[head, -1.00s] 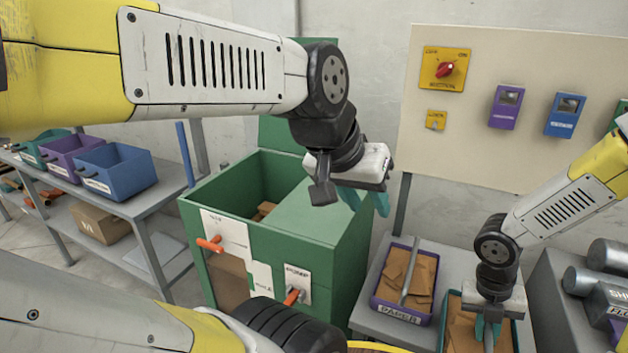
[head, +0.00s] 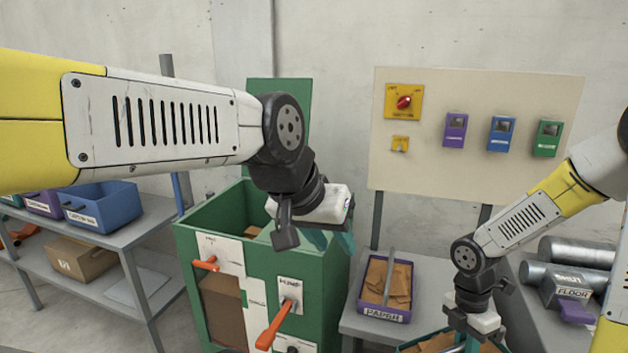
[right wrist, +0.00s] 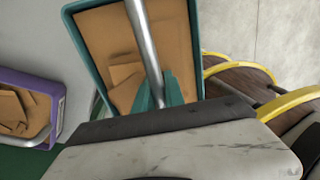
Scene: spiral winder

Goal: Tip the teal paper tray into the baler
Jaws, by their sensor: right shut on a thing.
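The teal paper tray (head: 404,347) shows at the bottom edge of the head view, mostly cut off. The right wrist view shows it (right wrist: 88,62) with brown paper inside and a grey bar across it. My right gripper (head: 472,346) is shut on the tray's bar (right wrist: 146,50), its teal fingers (right wrist: 157,92) over the tray. The green baler (head: 330,285) stands at centre left, its top open with some brown paper inside. My left gripper (head: 330,242) is open and empty in front of the baler's right upper part, partly hiding it.
A purple paper tray (head: 365,303) with brown paper stands on a grey table (head: 352,325) right of the baler. Orange handles (head: 270,332) jut from the baler's front. A shelf with blue bin (head: 125,218) is left. Metal cylinders (head: 575,252) lie right.

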